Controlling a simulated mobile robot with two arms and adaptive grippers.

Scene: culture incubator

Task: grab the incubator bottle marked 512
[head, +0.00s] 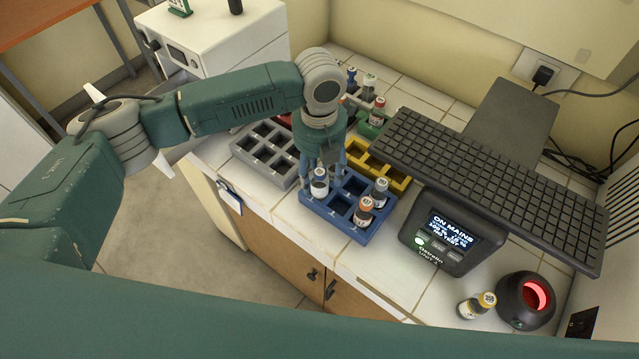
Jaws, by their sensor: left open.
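My left gripper (325,163) is open and points down over the left part of the blue rack (343,226). A bottle with a pale cap (319,186) stands in that rack just below its fingers; I cannot tell whether they touch it. The numbers on the bottles are too small to read, so I cannot tell which is 512. My right gripper is not in view.
A black keyboard-like panel (490,185) and a display unit (440,240) stand at right. A round red-lit device (526,300) is beside the yellow-capped bottle.

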